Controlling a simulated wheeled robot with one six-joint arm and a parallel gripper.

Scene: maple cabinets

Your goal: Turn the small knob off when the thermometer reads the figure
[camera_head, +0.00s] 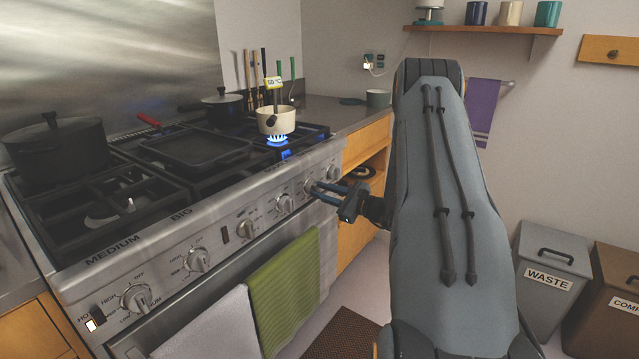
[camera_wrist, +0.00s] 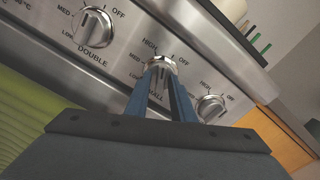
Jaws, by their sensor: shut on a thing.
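My gripper (camera_head: 316,190) is at the stove's front panel, its two blue fingers closed around a knob. In the wrist view the fingers (camera_wrist: 160,75) hold this silver small knob (camera_wrist: 159,63), whose label is partly covered and shows "ALL", with HIGH, MED and OFF around it. The fingers hide most of the knob, so its exact setting is unclear.
The double knob (camera_wrist: 94,26) is left of my gripper and another knob (camera_wrist: 210,107) is close on its right. A black pot (camera_head: 58,148), a grill pan (camera_head: 195,150) and a saucepan (camera_head: 222,105) stand on the stove. A green towel (camera_head: 285,292) hangs below the panel.

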